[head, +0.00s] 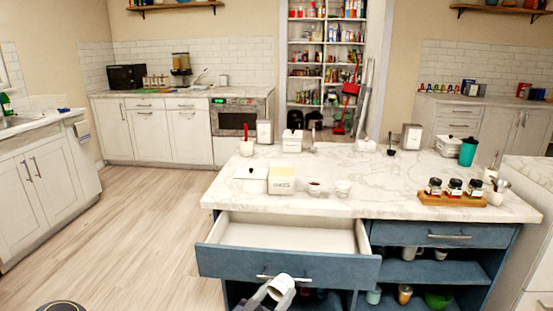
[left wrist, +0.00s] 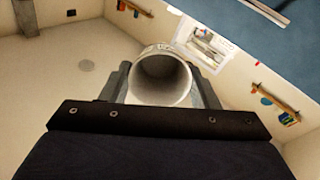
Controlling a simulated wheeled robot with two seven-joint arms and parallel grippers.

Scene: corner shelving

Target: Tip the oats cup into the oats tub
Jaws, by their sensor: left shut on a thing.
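My left gripper (head: 278,292) is low in front of the open drawer and shut on a white cup (head: 282,286). In the left wrist view the cup (left wrist: 160,78) sits between the two fingers of the gripper (left wrist: 160,92), its round mouth toward the camera. Its inside looks grey and shaded, and I cannot tell what is in it. A cream tub (head: 282,186) with dark lettering, too small to read surely but perhaps the oats tub, stands on the marble island near its front edge. The cup is below and apart from it. My right gripper is not in view.
The open blue drawer (head: 288,263) juts out between the cup and the island top (head: 400,185). A white lidded container (head: 250,180) and two small bowls (head: 315,187) flank the tub. A wooden tray (head: 452,200) of jars stands right. Floor on the left is clear.

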